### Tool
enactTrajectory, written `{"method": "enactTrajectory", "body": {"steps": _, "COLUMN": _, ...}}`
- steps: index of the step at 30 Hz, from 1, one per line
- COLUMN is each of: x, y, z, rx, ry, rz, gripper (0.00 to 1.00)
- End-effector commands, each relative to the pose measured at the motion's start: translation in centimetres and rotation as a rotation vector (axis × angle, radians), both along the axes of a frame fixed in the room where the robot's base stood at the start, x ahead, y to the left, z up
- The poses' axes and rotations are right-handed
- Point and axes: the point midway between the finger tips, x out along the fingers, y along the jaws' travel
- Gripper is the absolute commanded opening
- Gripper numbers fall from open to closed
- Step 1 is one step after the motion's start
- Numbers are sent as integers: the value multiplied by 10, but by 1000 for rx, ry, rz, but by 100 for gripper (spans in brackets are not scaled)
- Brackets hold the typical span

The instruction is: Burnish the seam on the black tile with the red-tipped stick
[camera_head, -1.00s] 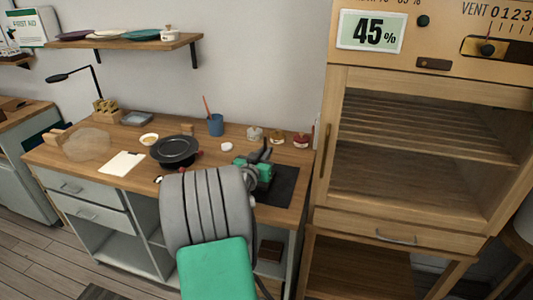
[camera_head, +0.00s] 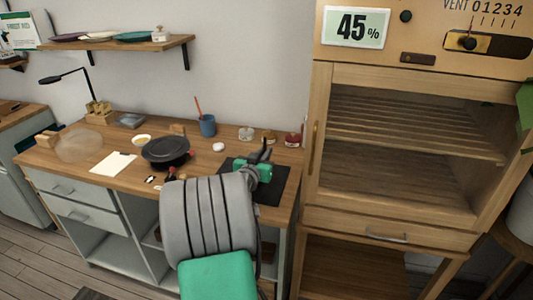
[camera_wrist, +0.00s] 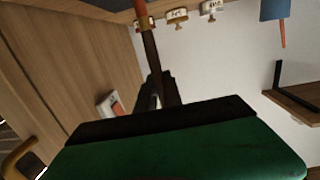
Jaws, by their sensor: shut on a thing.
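My gripper (camera_head: 264,152) is above the right part of the workbench, over a black mat (camera_head: 270,186). In the wrist view my gripper (camera_wrist: 160,88) is shut on a dark stick (camera_wrist: 150,48) with an orange-red end, which looks like the red-tipped stick. The stick points away from the jaws. In the head view the stick is too small to make out. I cannot pick out a black tile with a seam for sure; a small black and white piece (camera_head: 150,179) lies at the bench's front edge. My arm hides part of the bench front.
A black round pan (camera_head: 165,149) stands mid-bench. A blue cup (camera_head: 207,126) holding a reddish stick and several small jars (camera_head: 246,133) stand along the back. A pale sheet (camera_head: 113,163) lies at left. A tall wooden cabinet (camera_head: 314,150) adjoins the bench at right.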

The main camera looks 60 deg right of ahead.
Motion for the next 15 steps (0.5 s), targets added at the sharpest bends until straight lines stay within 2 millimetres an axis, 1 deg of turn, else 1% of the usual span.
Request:
{"method": "enactTrajectory", "body": {"steps": 1, "x": -1, "y": -1, "z": 12, "rx": -4, "ry": -4, "rz": -2, "gripper": 0}}
{"method": "enactTrajectory", "body": {"steps": 2, "x": -3, "y": -1, "z": 17, "rx": -5, "ry": -3, "rz": -4, "gripper": 0}}
{"method": "enactTrajectory", "body": {"steps": 4, "x": -4, "y": -2, "z": 17, "rx": -2, "ry": -1, "rz": -6, "gripper": 0}}
{"method": "enactTrajectory", "body": {"steps": 15, "x": 0, "y": 0, "z": 34, "rx": -2, "ry": -1, "rz": 1, "gripper": 0}}
